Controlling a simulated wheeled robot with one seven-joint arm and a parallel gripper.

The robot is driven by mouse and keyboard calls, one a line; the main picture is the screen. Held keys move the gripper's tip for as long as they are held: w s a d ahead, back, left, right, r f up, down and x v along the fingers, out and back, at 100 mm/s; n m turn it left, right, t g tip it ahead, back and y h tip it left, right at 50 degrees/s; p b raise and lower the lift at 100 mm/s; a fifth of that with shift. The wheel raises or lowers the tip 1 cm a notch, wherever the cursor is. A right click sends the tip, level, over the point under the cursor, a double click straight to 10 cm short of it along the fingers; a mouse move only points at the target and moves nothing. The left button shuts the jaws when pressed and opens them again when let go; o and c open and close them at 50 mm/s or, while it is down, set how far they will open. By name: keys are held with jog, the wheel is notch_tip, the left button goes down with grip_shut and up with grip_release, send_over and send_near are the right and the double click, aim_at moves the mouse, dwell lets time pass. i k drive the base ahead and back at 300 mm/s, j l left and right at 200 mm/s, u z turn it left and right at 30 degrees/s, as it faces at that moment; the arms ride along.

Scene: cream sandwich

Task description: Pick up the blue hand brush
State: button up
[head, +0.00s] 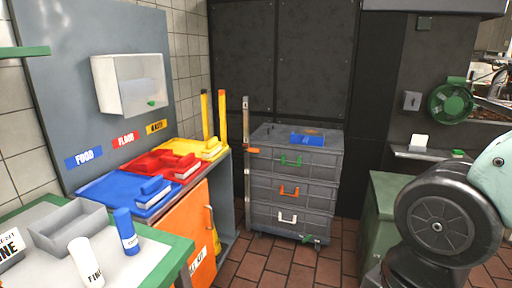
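The blue hand brush (153,187) has a blue back with a pale lower edge. It lies at the right end of a blue tray or dustpan (105,192) on the counter at the left, under the FOOD label. My gripper is out of view; only part of my arm shows at the right edge, well apart from the brush.
A red set (150,162) and a yellow set (198,149) lie behind it. A green-edged table (165,262) with a grey bin (68,222) and two bottles stands in front. Stacked grey crates (290,185) stand mid-room, with blue on top. Tiled floor is open between.

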aim_at(153, 191)
jog(key=i+u, duration=0.35)
jog(key=u, duration=0.15)
jog(key=i+l+u, duration=0.15)
jog(key=i+u, duration=0.15)
jog(key=u, duration=0.15)
jog(key=i+l+u, duration=0.25)
jog(key=u, duration=0.25)
jog(key=i+l+u, duration=0.3)
jog(key=u, duration=0.15)
jog(key=i+l+u, duration=0.15)
jog(key=l+u, duration=0.35)
jog(key=i+l+u, duration=0.1)
jog(key=l+u, duration=0.85)
jog(key=k+l+u, duration=0.1)
jog(key=l+u, duration=0.35)
jog(key=l, duration=0.15)
